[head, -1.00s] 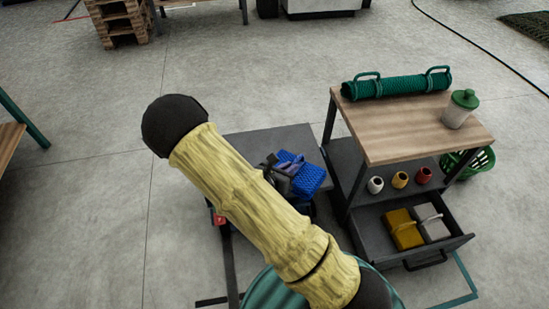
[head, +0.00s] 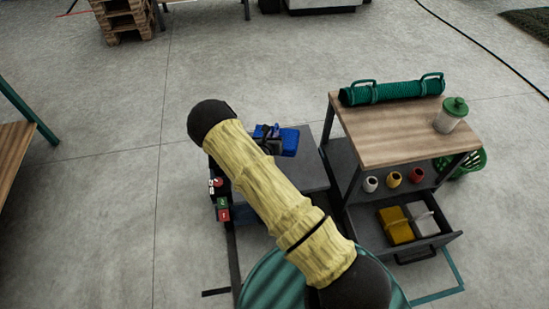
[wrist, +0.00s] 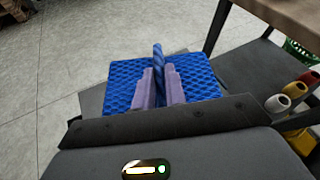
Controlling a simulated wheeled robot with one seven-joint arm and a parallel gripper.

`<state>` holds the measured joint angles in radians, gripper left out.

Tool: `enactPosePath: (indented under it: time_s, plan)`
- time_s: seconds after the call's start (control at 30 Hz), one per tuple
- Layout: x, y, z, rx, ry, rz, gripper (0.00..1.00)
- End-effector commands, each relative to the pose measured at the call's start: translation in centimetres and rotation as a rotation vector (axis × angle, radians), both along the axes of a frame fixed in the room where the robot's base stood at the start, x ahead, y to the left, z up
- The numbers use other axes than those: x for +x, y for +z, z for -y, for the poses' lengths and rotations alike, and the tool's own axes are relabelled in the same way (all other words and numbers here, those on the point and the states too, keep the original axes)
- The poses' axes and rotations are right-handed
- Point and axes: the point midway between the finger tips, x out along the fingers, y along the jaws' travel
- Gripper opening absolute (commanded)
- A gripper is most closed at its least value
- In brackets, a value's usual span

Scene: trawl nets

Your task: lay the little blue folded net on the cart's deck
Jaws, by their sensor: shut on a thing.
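The little blue folded net (head: 289,142) hangs at my gripper, over the far part of the cart's dark grey deck (head: 305,176) in the head view. In the wrist view the net (wrist: 122,84) spreads flat and level, with a blue loop standing up from its middle. My gripper (wrist: 160,84) is shut on that loop with both pale purple fingers. The gripper (head: 268,138) also shows in the head view, partly behind my yellow-sleeved arm. The deck (wrist: 92,100) shows below the net in the wrist view. I cannot tell whether the net touches it.
A wood-topped bench (head: 395,130) stands right of the deck, with a green roll (head: 392,91) and a lidded jar (head: 450,115) on it. Its open drawer (head: 425,250) holds yellow and grey folded nets. Small spools stand on its shelf.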

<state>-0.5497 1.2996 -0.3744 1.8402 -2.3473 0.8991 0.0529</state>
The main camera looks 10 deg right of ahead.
Motion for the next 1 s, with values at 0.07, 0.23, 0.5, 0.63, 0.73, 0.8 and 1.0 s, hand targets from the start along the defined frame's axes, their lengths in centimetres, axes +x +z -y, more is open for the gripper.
enactPosePath:
  time_s: [0.07, 0.23, 0.5, 0.63, 0.73, 0.8, 1.0]
  plan:
    - [0.0, -0.7, 0.0, -0.001, 0.000, 0.002, 0.00]
    - [0.0, -3.8, 0.0, -0.002, 0.000, 0.000, 0.00]
    - [0.0, -6.1, 0.0, 0.000, -0.001, 0.004, 0.00]
    - [0.0, -6.0, 0.0, 0.000, -0.001, 0.004, 0.00]
    - [0.0, -6.1, 0.0, 0.000, -0.001, 0.002, 0.00]
    - [0.0, -6.6, 0.0, 0.000, -0.001, 0.002, 0.00]
    - [0.0, -9.5, 0.1, -0.001, -0.002, 0.002, 0.00]
